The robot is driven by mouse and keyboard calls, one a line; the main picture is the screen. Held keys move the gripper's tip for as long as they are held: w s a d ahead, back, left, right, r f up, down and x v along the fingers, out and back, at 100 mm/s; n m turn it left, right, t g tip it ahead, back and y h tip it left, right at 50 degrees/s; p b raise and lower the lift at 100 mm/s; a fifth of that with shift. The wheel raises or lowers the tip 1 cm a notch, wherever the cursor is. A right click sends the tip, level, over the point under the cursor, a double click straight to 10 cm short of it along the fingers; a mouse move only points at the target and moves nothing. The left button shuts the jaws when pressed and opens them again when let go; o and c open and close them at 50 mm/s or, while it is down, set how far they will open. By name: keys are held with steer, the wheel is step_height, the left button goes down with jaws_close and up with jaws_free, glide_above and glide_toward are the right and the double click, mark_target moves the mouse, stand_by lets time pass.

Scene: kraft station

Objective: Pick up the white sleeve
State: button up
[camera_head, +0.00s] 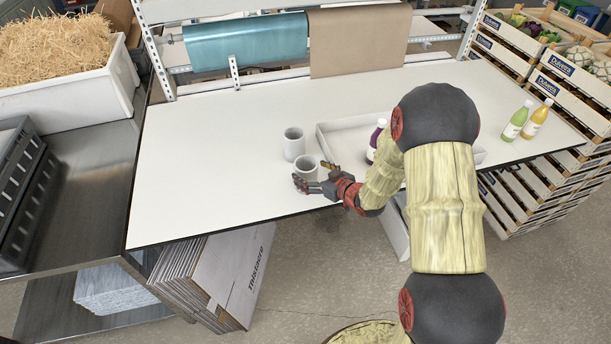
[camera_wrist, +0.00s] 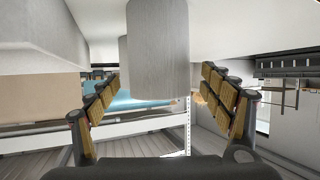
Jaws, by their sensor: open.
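Two pale grey-white open-topped sleeves stand upright on the white table, close together. The nearer sleeve (camera_head: 307,169) is at my gripper (camera_head: 313,178), whose fingers reach either side of it. The farther sleeve (camera_head: 293,144) stands just behind it. In the wrist view the nearer sleeve (camera_wrist: 158,50) lies between the spread fingers of my gripper (camera_wrist: 163,92), with gaps at both sides. Part of the other sleeve (camera_wrist: 124,65) shows behind it. My gripper is open, and its fingers hide a little of the near sleeve's lower side in the head view.
A shallow white tray (camera_head: 326,146) is right of the sleeves, with a purple bottle (camera_head: 376,143) partly hidden by my arm. Green (camera_head: 515,122) and orange (camera_head: 536,119) bottles stand at the right. The table's left part (camera_head: 205,160) is clear. Paper rolls hang behind.

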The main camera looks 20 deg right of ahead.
mark_target(300, 166)
steer(key=x, duration=0.3)
steer(key=shift+w+f, duration=0.15)
steer(key=shift+f, duration=0.05)
steer(key=shift+c, duration=1.2)
steer(key=c, duration=0.6)
steer(key=shift+o, duration=0.2)
steer(key=shift+r, duration=0.1)
